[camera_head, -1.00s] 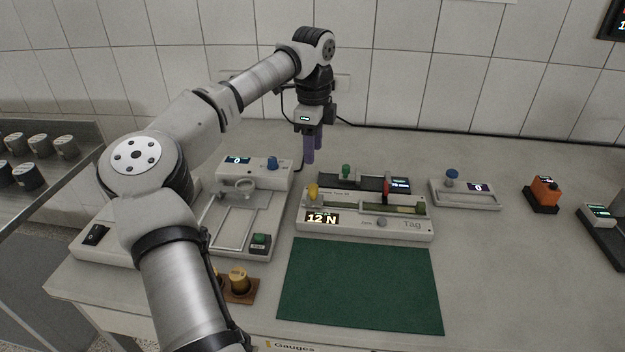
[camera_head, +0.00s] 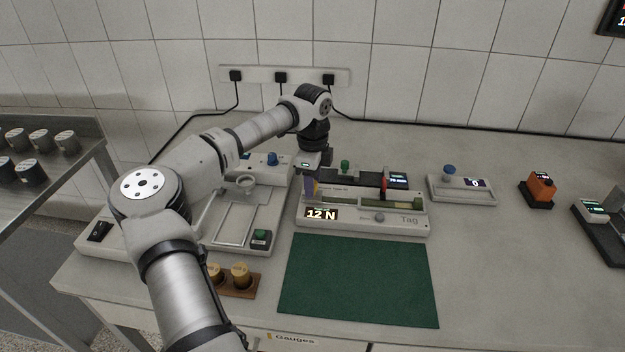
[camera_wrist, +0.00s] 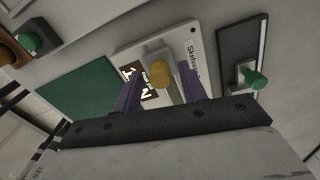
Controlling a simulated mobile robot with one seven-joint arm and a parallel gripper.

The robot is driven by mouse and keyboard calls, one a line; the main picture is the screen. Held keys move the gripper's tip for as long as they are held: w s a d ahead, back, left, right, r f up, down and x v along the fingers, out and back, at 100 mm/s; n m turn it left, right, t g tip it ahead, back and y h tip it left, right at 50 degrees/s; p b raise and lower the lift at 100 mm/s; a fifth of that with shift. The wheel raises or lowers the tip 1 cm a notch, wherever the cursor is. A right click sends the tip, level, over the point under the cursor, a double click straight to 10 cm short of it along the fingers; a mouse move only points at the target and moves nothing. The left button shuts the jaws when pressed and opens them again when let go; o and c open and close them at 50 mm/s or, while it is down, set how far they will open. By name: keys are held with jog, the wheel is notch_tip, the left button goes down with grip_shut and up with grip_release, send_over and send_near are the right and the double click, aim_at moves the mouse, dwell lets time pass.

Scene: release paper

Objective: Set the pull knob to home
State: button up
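The yellow pull knob (camera_wrist: 161,76) stands at the left end of the white tester (camera_head: 350,226), whose display reads 12 N. A red upright piece (camera_head: 383,187) stands further right along the tester's slot. My gripper (camera_head: 311,186), with purple fingers, is lowered over the left end of the tester. In the wrist view my gripper (camera_wrist: 162,70) is open, with one finger on each side of the yellow knob. I cannot tell whether either finger touches it. In the head view the knob is mostly hidden by the fingers.
A dark device with a green knob (camera_head: 345,166) stands close behind the tester. A white device with a tray (camera_head: 234,225) is to the left. A green mat (camera_head: 360,282) lies clear in front. A small unit with a blue knob (camera_head: 449,169) is to the right.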

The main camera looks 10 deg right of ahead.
grip_shut()
jog(key=d, duration=0.3)
jog(key=s+d+b, duration=0.1)
jog(key=d, duration=0.2)
jog(key=s+d+b, duration=0.1)
jog(key=d, duration=0.1)
jog(key=shift+s+d, duration=0.25)
jog(key=shift+d, duration=0.15)
jog(key=shift+o, duration=0.7)
grip_release()
jog(key=shift+d, duration=0.2)
jog(key=shift+a, duration=0.1)
jog(key=shift+r+b, duration=0.3)
jog(key=shift+r, duration=0.25)
notch_tip(320, 180, up, 13)
jog(key=b, duration=0.2)
